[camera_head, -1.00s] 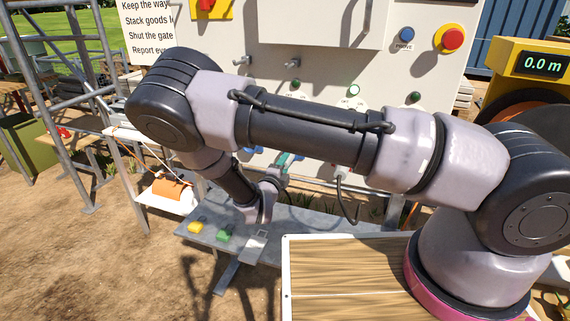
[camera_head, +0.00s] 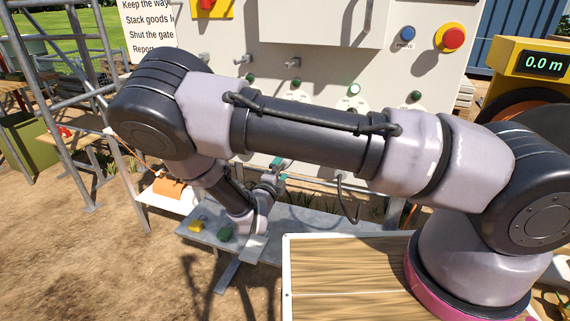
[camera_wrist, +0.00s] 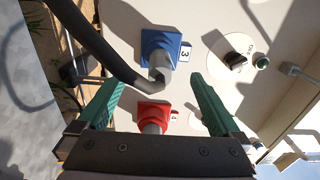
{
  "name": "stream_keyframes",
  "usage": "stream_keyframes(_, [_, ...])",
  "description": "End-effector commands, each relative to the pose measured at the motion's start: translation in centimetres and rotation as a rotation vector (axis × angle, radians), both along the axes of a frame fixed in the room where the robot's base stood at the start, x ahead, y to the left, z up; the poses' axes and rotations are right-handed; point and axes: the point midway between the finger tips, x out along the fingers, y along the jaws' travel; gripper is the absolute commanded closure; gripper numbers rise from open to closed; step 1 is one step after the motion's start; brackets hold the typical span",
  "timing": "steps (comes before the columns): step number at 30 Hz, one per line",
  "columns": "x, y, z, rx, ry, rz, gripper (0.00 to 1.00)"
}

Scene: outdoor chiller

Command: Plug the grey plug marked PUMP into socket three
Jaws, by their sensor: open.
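In the wrist view a grey plug (camera_wrist: 158,68) sits at the blue socket (camera_wrist: 157,42), beside a label reading 3 (camera_wrist: 185,52). A thick dark cable (camera_wrist: 95,45) runs from it to the upper left. I cannot read a PUMP mark or tell how deep the plug is in. My gripper (camera_wrist: 155,84) is open, its green fingers apart on either side of the plug's near end, with nothing seen clamped. A red socket (camera_wrist: 153,114) shows between the fingers. In the head view my gripper (camera_head: 279,168) is low before the panel, partly hidden by my arm.
The pale panel (camera_head: 280,35) has switches, lamps and a red stop button (camera_head: 451,38). A grey shelf (camera_head: 300,222) below holds a yellow block (camera_head: 198,225) and a green block (camera_head: 226,233). A dark cable (camera_head: 348,207) hangs to the right of my gripper.

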Motion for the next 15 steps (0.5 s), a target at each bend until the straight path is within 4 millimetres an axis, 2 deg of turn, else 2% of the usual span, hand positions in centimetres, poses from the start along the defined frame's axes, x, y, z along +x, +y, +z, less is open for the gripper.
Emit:
stream_keyframes(7, [-2.6, 1.0, 0.0, 0.000, 0.000, 0.002, 0.00])
stream_keyframes(15, [-3.1, 1.1, 0.0, 0.000, 0.000, -0.001, 0.00])
